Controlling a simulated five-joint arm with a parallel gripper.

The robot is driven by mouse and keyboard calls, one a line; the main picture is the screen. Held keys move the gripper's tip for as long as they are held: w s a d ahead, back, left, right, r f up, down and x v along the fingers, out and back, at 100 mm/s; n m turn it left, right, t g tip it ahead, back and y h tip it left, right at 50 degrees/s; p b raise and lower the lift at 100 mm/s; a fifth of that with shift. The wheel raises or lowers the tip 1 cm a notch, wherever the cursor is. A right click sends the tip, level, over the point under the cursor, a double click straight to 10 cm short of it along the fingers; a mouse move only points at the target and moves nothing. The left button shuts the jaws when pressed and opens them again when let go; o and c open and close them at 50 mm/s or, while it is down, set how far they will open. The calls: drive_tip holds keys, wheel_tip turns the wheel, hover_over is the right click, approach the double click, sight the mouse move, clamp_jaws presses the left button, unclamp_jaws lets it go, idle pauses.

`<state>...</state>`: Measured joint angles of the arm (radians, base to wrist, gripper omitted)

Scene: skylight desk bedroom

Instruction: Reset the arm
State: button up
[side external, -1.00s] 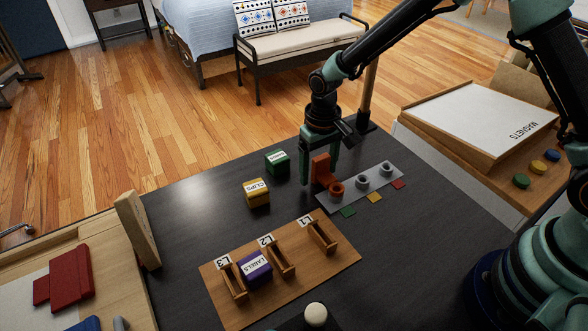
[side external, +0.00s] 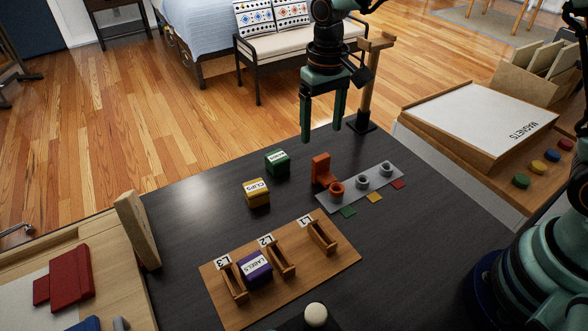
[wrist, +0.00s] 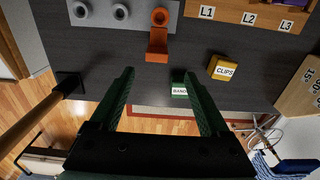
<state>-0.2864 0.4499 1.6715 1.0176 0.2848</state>
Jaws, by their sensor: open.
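My gripper (side external: 322,138) is open and empty, raised above the far part of the dark desk. In the wrist view its two green fingers (wrist: 158,75) stand wide apart, with the desk below. The orange piece (side external: 321,168) stands by the near-left end of the grey strip (side external: 349,190), apart from my gripper. An orange ring (side external: 337,191) sits at that same end of the strip. The green box (side external: 277,163) and the yellow CLIPS box (side external: 257,193) rest on the desk, left of my gripper.
A wooden rack (side external: 333,262) marked L1, L2, L3 holds a purple LABELS box (side external: 255,268) near L3. A wooden post (side external: 368,85) stands close to the right of my gripper. A MAGNETS board (side external: 480,115) lies at right.

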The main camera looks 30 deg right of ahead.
drive_tip(key=s+d+r+t, duration=0.5)
drive_tip(key=s+d+r, duration=0.6)
drive_tip(key=s, duration=0.3)
drive_tip(key=shift+d+r+t, duration=0.25)
drive_tip(key=shift+d+t, duration=0.05)
drive_tip(key=shift+d, duration=0.45)
